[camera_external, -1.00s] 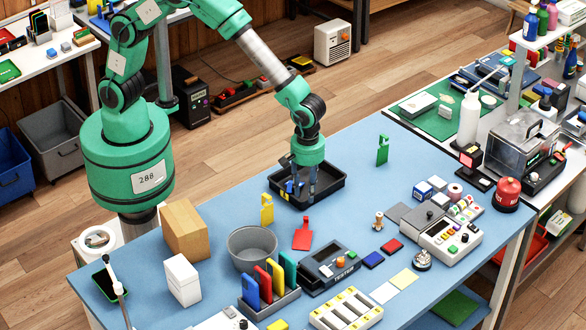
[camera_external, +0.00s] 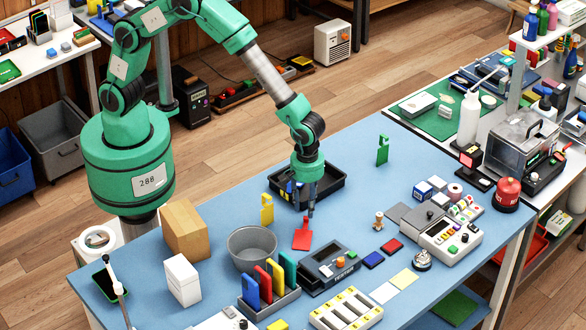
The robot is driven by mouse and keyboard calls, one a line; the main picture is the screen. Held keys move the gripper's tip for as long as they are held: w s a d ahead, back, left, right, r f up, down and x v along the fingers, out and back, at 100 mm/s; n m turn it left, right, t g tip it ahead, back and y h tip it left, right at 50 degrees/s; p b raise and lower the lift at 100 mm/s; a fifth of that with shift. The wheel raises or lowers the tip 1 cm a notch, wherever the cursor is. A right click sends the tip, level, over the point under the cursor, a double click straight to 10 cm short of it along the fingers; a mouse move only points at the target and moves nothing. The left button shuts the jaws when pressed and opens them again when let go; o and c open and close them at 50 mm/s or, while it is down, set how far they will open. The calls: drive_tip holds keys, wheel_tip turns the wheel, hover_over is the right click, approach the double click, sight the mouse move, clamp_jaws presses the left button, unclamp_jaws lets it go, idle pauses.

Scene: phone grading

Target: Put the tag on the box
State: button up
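A red tag (camera_external: 302,238) lies on the blue table near its middle. A yellow tag (camera_external: 266,209) stands to its left, and a green tag (camera_external: 382,150) stands towards the far edge. My gripper (camera_external: 310,214) points down at the red tag's narrow upper end. Its fingers overlap in this view, so their gap and any contact with the tag cannot be made out. A brown box (camera_external: 185,229) and a smaller white box (camera_external: 182,279) stand at the left of the table; which one the task means is not clear.
A black tray (camera_external: 338,188) with small blue and yellow items lies behind my gripper. A grey bowl (camera_external: 232,246) stands between the boxes and the red tag. A rack of coloured tags (camera_external: 283,301) and a tester (camera_external: 330,270) are in front.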

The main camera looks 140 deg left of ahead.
sight(303, 234)
drive_tip(key=shift+s+f+b, duration=0.1)
drive_tip(key=shift+f+b, duration=0.45)
drive_tip(key=shift+f, duration=1.55)
drive_tip(key=c, duration=0.9)
clamp_jaws()
